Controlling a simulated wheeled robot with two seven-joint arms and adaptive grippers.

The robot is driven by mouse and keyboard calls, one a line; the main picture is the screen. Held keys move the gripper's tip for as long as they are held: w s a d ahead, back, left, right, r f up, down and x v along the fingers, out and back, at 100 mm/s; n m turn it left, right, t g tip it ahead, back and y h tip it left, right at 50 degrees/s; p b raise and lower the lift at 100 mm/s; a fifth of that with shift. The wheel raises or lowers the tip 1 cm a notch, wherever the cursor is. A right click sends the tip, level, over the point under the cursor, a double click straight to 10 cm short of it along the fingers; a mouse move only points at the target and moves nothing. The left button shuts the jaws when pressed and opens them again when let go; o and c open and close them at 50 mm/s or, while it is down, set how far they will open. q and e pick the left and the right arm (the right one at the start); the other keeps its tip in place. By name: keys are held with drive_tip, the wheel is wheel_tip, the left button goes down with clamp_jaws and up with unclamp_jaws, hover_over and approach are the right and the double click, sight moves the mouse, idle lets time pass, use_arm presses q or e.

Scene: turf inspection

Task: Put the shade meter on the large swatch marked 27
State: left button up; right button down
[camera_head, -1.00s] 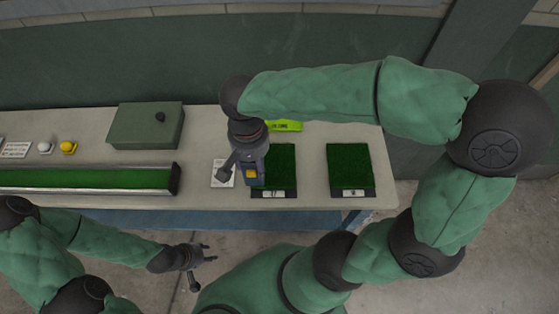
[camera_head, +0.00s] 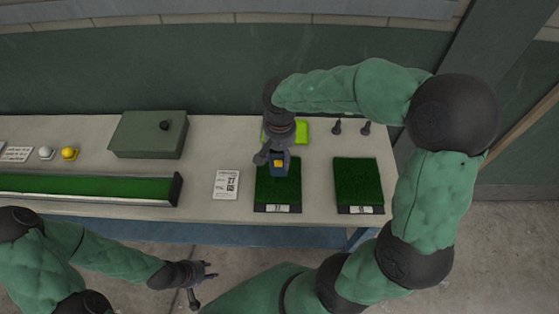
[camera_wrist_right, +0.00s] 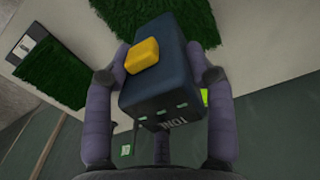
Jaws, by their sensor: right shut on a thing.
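The shade meter (camera_head: 278,165) is a dark blue block with a yellow button. My right gripper (camera_head: 277,155) is shut on it and holds it over the left large green swatch (camera_head: 265,192). Whether it touches the turf I cannot tell. That swatch's front label is small and seems to read 27. In the right wrist view the meter (camera_wrist_right: 160,85) sits between both fingers, with turf (camera_wrist_right: 195,18) behind it. A second large swatch (camera_head: 358,180) lies to the right, its label too small to read surely. My left gripper (camera_head: 207,272) is open and empty in front of the table.
A card (camera_head: 226,185) showing 27 lies left of the swatches. A lime-green item (camera_head: 304,131) is partly hidden behind my right gripper. Two small dark objects (camera_head: 337,127) stand behind the right swatch. A green box (camera_head: 148,135) and a long turf strip (camera_head: 90,187) are at left.

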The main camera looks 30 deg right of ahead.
drive_tip(key=shift+f+b, duration=0.4)
drive_tip(key=shift+f, duration=1.05)
drive_tip(key=shift+f, duration=0.2)
drive_tip(key=shift+c, duration=2.1)
unclamp_jaws()
drive_tip(key=shift+r, duration=0.55)
wheel_tip(320, 180, up, 11)
drive_tip(key=p, duration=0.3)
drive_tip(key=shift+r+p, duration=0.15)
drive_tip(key=shift+p, duration=0.2)
